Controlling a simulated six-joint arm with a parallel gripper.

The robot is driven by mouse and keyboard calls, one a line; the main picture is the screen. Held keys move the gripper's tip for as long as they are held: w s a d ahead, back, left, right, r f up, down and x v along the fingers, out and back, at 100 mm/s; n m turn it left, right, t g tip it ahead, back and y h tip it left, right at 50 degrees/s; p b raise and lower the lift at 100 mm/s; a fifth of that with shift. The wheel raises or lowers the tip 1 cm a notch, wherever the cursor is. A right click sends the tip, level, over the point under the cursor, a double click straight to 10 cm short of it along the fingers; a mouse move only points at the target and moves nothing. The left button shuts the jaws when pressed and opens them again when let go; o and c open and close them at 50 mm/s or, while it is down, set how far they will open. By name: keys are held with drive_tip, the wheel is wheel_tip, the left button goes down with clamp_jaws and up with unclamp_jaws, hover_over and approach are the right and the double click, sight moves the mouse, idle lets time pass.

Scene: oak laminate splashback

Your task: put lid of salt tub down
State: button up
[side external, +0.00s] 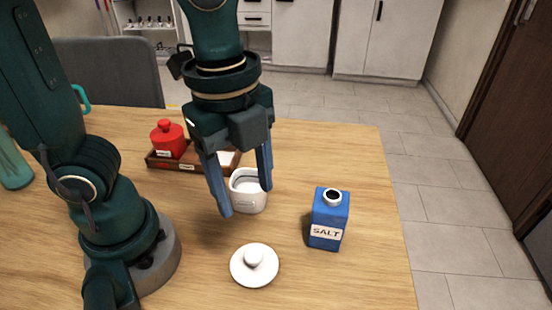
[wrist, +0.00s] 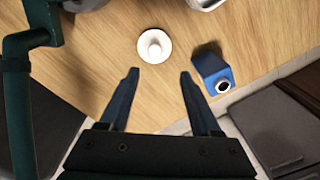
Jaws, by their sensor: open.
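The white round lid (side external: 254,265) with a knob lies flat, knob up, on the wooden table near its front. It also shows in the wrist view (wrist: 154,46), beyond my fingertips. The white salt tub (side external: 248,197) stands uncovered behind the lid, partly hidden by my fingers. Its edge shows at the top of the wrist view (wrist: 204,3). My gripper (side external: 246,201) is open and empty, pointing down above the table. Its two fingers are spread apart in the wrist view (wrist: 158,74), with nothing between them.
A blue salt box (side external: 328,220) with an open round spout stands right of the lid. A red lidded jar (side external: 168,139) sits on a brown wooden tray (side external: 187,164) behind. The table's right edge is beyond the box; a grey chair (side external: 105,72) stands behind.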

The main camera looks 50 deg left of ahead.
drive_tip(key=a+n+t, duration=0.4)
drive_tip(key=a+n, duration=0.3)
drive_tip(key=n, duration=1)
drive_tip(key=shift+a+r+t, duration=0.15)
drive_tip(key=shift+a+t, duration=0.25)
